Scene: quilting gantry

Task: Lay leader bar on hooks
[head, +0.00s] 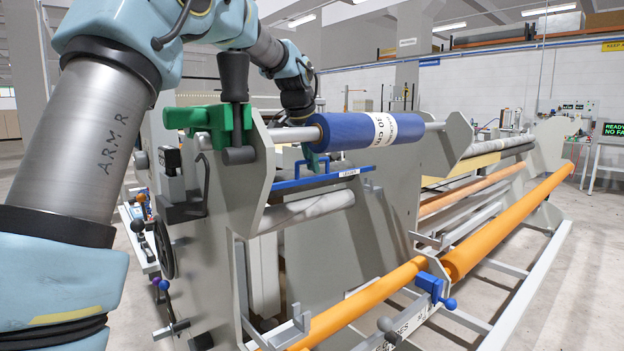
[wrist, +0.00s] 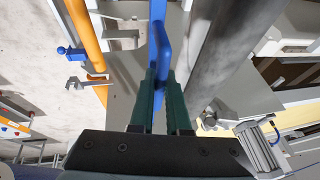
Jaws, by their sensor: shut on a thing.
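The leader bar (head: 312,181) is a slim blue bar with a small white "LEADER" label and a raised blue handle. It lies below the blue roll and above a pale roller in the head view. My gripper (head: 314,162) is partly hidden behind the blue roll. In the wrist view, the green fingers of my gripper (wrist: 160,100) are shut on the bar's blue handle (wrist: 164,48). Grey hook-shaped brackets (head: 298,325) stand low at the front, with another (head: 425,239) farther right. The bar is apart from these. I cannot tell whether it touches anything beneath.
A blue roll (head: 352,131) on a grey shaft sits just above the bar. A green clamp (head: 212,122) stands at the near frame end. Orange rollers (head: 510,222) run along the right, with a blue clamp (head: 435,289) between them. Bare floor lies right of the rail.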

